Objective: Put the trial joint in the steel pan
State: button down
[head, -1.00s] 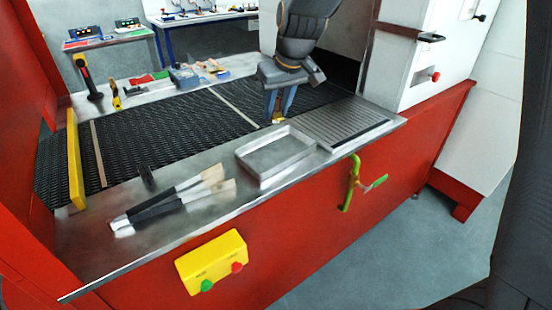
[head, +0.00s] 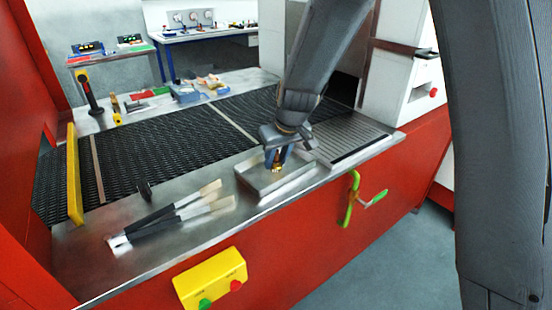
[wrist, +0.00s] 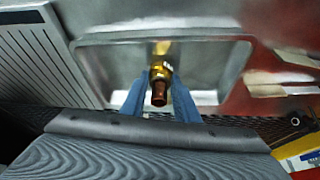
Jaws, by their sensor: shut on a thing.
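The steel pan (head: 297,184) is a shallow rectangular tray on the metal ledge at the front of the belt. It fills the upper part of the wrist view (wrist: 215,75). My gripper (head: 275,160) is over the pan, pointing down. Its blue fingers (wrist: 155,98) are shut on the trial joint, a small brass and copper-coloured piece (wrist: 159,82). The joint also shows low between the fingers in the head view (head: 277,169). It is over the pan's inside; I cannot tell whether it touches the pan floor.
Brushes with dark handles (head: 170,215) lie left of the pan on the ledge. A ribbed plate (head: 350,140) is to its right. The dark mesh belt (head: 150,155) runs behind. A yellow button box (head: 210,278) and green crank (head: 350,200) are on the red front.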

jog(key=shift+f, duration=0.2)
jog(key=c, duration=1.4)
grip_release()
jog(key=shift+o, duration=0.2)
jog(key=shift+r, duration=0.2)
jog(key=b+v, duration=0.3)
jog(key=v, duration=0.9)
jog(key=s+d+f+m+g+h, duration=0.1)
jog(key=s+d+f+m, duration=0.1)
jog(key=s+d+f, duration=0.4)
jog(key=s+d+f+m+g+h, duration=0.1)
jog(key=s+d+f+m, duration=0.2)
jog(key=s+d+f, duration=0.3)
jog(key=s+d, duration=0.3)
jog(key=s, duration=0.4)
jog(key=shift+g, duration=0.4)
jog(key=shift+d, duration=0.1)
